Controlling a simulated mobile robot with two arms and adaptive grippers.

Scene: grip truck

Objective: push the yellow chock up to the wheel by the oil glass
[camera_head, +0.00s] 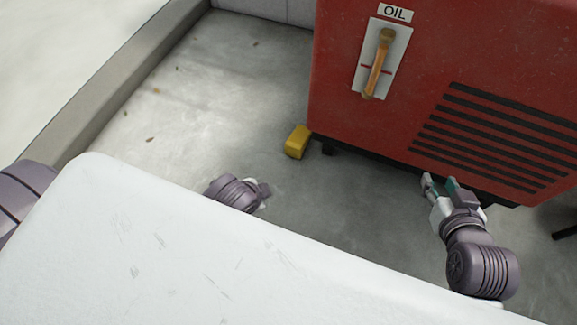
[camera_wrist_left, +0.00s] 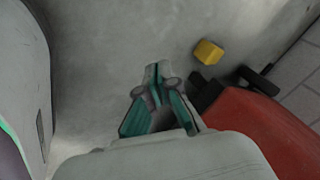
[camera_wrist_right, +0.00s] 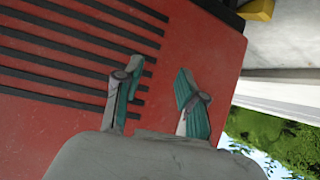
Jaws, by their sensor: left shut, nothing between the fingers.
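The yellow chock (camera_head: 297,142) lies on the grey floor by the lower left corner of the red machine (camera_head: 400,120). The oil glass (camera_head: 378,65) is an amber tube under the OIL label. A dark wheel part (camera_head: 328,147) shows under that corner, mostly hidden; I cannot tell whether the chock touches it. My left gripper (camera_wrist_left: 158,70) is shut and empty, low over the floor; the chock shows beyond it to the upper right (camera_wrist_left: 208,52). My right gripper (camera_head: 438,182) is open and empty, in front of the machine's slotted panel (camera_wrist_right: 75,55).
Free floor (camera_head: 190,95) lies left of the chock. A raised kerb (camera_head: 105,90) runs along the left and a grey wall (camera_head: 270,8) stands behind. A large white surface (camera_head: 180,250) fills the foreground and hides part of my left arm.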

